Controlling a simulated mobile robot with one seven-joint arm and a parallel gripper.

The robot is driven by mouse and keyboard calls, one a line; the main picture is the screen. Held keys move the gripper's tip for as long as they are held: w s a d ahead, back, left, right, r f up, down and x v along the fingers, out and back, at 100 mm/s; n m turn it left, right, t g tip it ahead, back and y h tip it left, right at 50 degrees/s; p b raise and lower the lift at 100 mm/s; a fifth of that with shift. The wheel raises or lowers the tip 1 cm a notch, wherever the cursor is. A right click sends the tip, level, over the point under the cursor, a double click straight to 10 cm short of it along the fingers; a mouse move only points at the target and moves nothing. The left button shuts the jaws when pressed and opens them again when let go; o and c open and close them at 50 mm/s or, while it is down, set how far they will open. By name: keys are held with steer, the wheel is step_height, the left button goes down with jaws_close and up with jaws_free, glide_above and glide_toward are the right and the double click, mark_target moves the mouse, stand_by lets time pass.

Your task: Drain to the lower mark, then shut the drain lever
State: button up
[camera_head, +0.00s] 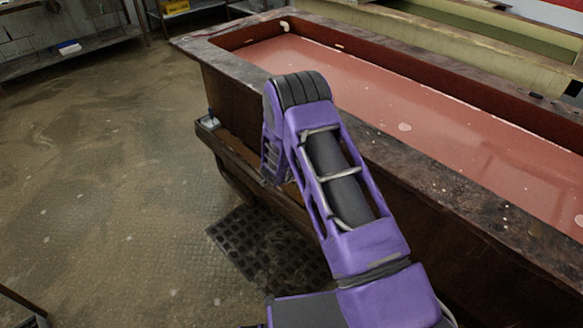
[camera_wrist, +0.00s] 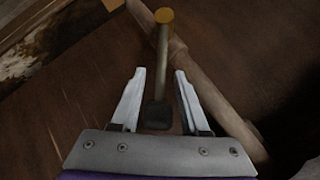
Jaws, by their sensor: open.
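The tank (camera_head: 225,68) is a long wooden-sided vat holding reddish liquid (camera_head: 320,72). The liquid stands below the rim, and small pale marks (camera_head: 338,45) show on the inner far wall. I cannot tell which is the lower mark. In the wrist view, a lever (camera_wrist: 161,60) with a yellow-orange end and a dark lower end lies between the spread fingers of my gripper (camera_wrist: 160,72). The gripper is open, with gaps on both sides of the lever. My purple arm hides the gripper and lever in the head view.
A brown pipe or bar (camera_wrist: 205,85) runs diagonally behind the lever. A ledge or trough (camera_head: 228,150) runs along the tank's side, with a dark grated mat (camera_head: 262,250) on the floor below. A pale-green tank (camera_head: 430,35) stands behind. The floor at left is open.

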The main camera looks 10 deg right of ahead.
steer(key=p+v, duration=0.1)
steer(key=v, duration=1.5)
steer(key=shift+s+a+r, duration=0.2)
steer(key=shift+r, duration=0.1)
stand_by(6.1)
